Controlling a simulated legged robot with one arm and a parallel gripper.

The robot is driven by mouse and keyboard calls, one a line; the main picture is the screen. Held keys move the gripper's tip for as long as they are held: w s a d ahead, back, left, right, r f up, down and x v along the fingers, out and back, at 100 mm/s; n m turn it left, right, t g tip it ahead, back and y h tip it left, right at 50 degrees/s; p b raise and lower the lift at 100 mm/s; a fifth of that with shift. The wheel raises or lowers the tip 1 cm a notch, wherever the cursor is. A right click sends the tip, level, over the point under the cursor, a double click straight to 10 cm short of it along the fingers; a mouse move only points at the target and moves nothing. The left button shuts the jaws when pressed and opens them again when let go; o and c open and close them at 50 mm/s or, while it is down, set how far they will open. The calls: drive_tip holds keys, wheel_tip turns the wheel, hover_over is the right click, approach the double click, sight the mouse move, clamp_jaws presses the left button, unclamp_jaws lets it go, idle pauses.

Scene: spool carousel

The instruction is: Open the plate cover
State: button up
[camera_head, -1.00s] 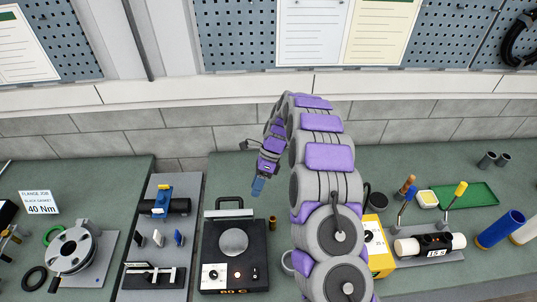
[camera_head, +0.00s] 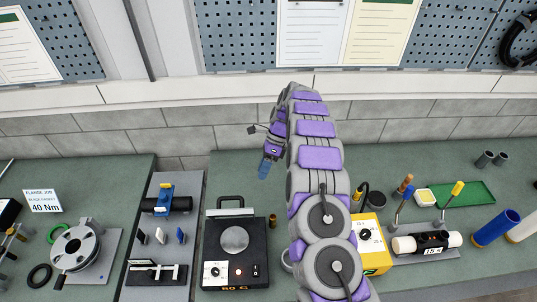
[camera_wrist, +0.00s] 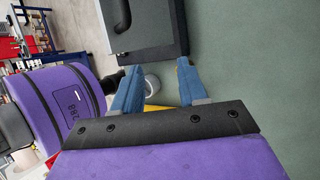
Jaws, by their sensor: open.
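The plate unit is a black box (camera_head: 252,240) with a round grey plate (camera_head: 234,239) on top and an "80 C" label at its front. A black loop handle (camera_head: 231,202) stands at its back edge. The round plate shows uncovered from above; I cannot tell the cover's exact angle. My gripper (camera_head: 264,170) is open and empty, behind and right of the handle, apart from it. In the wrist view, the blue fingers of my gripper (camera_wrist: 158,78) are spread, and the dark box (camera_wrist: 150,28) with its handle (camera_wrist: 119,15) lies beyond them at the top.
A small brass cup (camera_head: 272,220) stands right of the box. A yellow box (camera_head: 372,245) stands further right, partly behind my arm. A grey panel with a blue clamp (camera_head: 165,196) is at the left. The bench behind the plate unit is clear up to the brick wall.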

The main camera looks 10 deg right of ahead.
drive_tip(key=w+p, duration=0.1)
drive_tip(key=w+d+r+p, duration=0.1)
drive_tip(key=w+p, duration=0.1)
drive_tip(key=w+d+p, duration=0.1)
drive_tip(key=shift+w+d+r, duration=0.2)
drive_tip(key=shift+w+r, duration=0.05)
idle(0.4)
drive_tip(key=shift+c, duration=0.2)
